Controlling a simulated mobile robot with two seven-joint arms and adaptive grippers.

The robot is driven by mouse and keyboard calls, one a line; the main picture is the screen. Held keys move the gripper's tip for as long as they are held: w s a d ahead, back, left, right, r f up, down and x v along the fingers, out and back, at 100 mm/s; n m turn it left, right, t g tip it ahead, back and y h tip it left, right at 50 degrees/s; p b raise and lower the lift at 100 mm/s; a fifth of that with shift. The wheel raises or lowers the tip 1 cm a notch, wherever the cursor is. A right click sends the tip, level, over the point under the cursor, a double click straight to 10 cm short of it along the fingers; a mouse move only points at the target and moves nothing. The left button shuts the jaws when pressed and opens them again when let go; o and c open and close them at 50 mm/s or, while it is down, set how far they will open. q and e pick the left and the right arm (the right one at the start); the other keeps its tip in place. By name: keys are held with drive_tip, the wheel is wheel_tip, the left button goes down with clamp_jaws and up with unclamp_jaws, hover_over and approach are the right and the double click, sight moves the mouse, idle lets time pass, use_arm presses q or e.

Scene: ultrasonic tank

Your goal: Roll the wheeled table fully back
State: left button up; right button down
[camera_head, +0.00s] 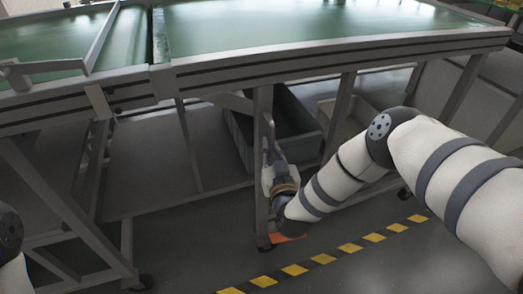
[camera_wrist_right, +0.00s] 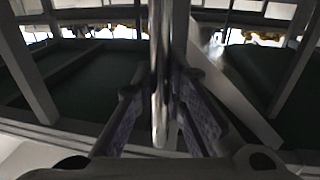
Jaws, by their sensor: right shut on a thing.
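The wheeled table (camera_head: 330,58) has a green top and a grey metal frame on legs with castors. It spans the upper middle and right of the head view. My right gripper (camera_head: 269,150) is at its near middle leg (camera_head: 261,205), below the top. In the right wrist view my right gripper (camera_wrist_right: 161,105) is shut on a shiny upright metal bar (camera_wrist_right: 160,50), which runs between the two fingers. The fingertips are partly hidden by my wrist in the head view. My left gripper is out of view; only part of my left arm shows at the lower left.
Another green-topped frame (camera_head: 40,118) stands close at the left, with slanted legs. A grey bin (camera_head: 240,140) and a paler box (camera_head: 355,117) sit on the shelf under the table. Yellow-black floor tape (camera_head: 322,259) crosses the open floor in front.

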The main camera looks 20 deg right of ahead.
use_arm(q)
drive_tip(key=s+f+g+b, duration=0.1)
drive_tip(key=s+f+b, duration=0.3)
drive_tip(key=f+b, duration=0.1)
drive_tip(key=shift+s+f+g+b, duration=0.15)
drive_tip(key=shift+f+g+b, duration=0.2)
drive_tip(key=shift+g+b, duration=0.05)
use_arm(e)
drive_tip(key=w+d, duration=0.1)
drive_tip(key=d, duration=3.6)
drive_tip(key=shift+d+h, duration=0.2)
drive_tip(key=shift+h, duration=0.1)
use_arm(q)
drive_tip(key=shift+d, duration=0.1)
use_arm(e)
drive_tip(key=shift+f, duration=0.1)
drive_tip(key=c, duration=1.6)
unclamp_jaws()
drive_tip(key=s+a, duration=0.2)
drive_tip(key=s, duration=0.9)
drive_tip(key=shift+s, duration=0.4)
